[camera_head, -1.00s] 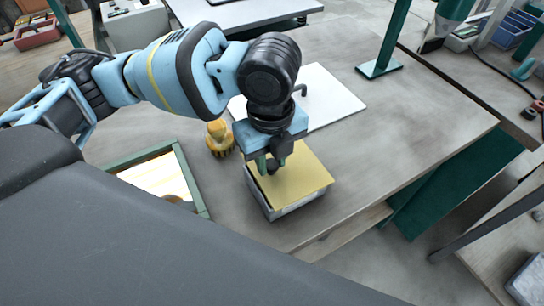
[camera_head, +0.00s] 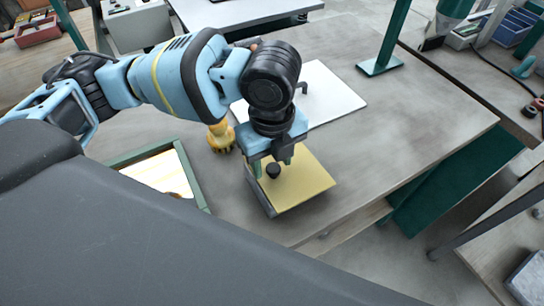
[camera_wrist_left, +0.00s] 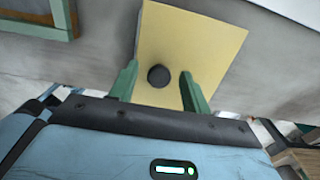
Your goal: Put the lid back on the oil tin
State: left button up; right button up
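The yellow square lid (camera_head: 305,180) with its round black knob (camera_head: 273,171) lies over the oil tin (camera_head: 260,197). The tin's grey side shows only along the left, and the lid's near right edge hides the rest. The lid looks offset toward the right; I cannot tell whether it sits flush. My left gripper (camera_head: 273,162) is just above the lid, its green fingers apart on either side of the knob. In the left wrist view, the gripper (camera_wrist_left: 158,72) shows clear gaps between both fingers and the knob (camera_wrist_left: 159,76). My right gripper is not in view.
A yellow brush-like object (camera_head: 221,138) stands left of the tin. A green-edged tray (camera_head: 193,178) lies further left. A white board (camera_head: 335,98) lies behind, and a green post's foot (camera_head: 380,66) stands beyond it. The bench right of the tin is clear.

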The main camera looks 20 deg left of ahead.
aim_at(272, 166)
pick_arm(q)
jog(key=shift+r, duration=0.45)
notch_tip(272, 166, up, 12)
jog(key=p, duration=0.1)
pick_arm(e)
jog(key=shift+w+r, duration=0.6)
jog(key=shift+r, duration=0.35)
pick_arm(q)
jog(key=shift+r, duration=0.1)
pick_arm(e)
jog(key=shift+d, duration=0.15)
